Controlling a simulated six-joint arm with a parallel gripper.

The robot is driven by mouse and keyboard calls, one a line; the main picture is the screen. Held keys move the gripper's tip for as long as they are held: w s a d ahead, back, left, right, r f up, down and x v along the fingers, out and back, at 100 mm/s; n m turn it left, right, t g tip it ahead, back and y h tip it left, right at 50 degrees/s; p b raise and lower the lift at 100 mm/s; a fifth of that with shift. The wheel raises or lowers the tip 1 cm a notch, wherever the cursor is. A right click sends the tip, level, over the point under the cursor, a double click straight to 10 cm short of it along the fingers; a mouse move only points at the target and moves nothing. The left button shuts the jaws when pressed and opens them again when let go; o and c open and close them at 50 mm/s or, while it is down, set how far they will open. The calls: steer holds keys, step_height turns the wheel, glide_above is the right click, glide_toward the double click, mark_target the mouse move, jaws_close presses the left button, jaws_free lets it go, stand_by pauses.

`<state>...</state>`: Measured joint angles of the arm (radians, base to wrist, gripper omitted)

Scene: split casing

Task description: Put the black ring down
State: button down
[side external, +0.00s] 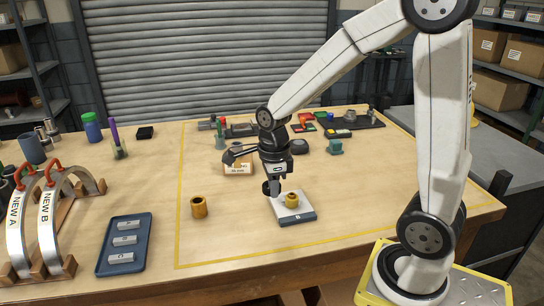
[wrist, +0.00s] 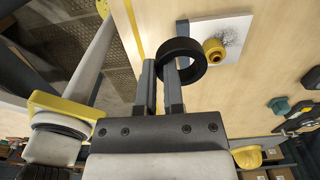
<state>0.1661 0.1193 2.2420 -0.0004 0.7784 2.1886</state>
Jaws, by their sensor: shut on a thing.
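The black ring (wrist: 163,66) is in my gripper (wrist: 160,70), whose two fingers are shut on its near wall. In the side view the ring (side external: 270,188) shows as a dark shape at the fingertips of my gripper (side external: 274,186), by the left edge of a white square plate (side external: 284,216). A brass piece (side external: 292,199) stands on the plate, to the right of the ring; it also shows in the wrist view (wrist: 213,50). The ring is beside the brass piece, not around it. I cannot tell whether the ring is above the plate or touching it.
A loose brass cylinder (side external: 199,208) stands on the table left of the plate. A blue tray (side external: 133,232) with grey blocks and the NEW A and NEW B arches (side external: 48,225) are farther left. A small labelled box (side external: 238,169) is behind. The table front right of the plate is clear.

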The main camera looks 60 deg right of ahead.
steer(key=shift+w+d+f, duration=0.55)
steer(key=shift+w+f, duration=1.35)
steer(key=shift+w, duration=2.35)
glide_above(235, 213)
steer(key=shift+s+f, duration=0.2)
steer(key=shift+f, duration=2.55)
steer(key=shift+w+f, duration=0.25)
steer(key=shift+f, duration=1.6)
steer(key=shift+f, duration=0.1)
steer(key=c, duration=0.7)
jaws_free()
steer(key=shift+c, duration=0.2)
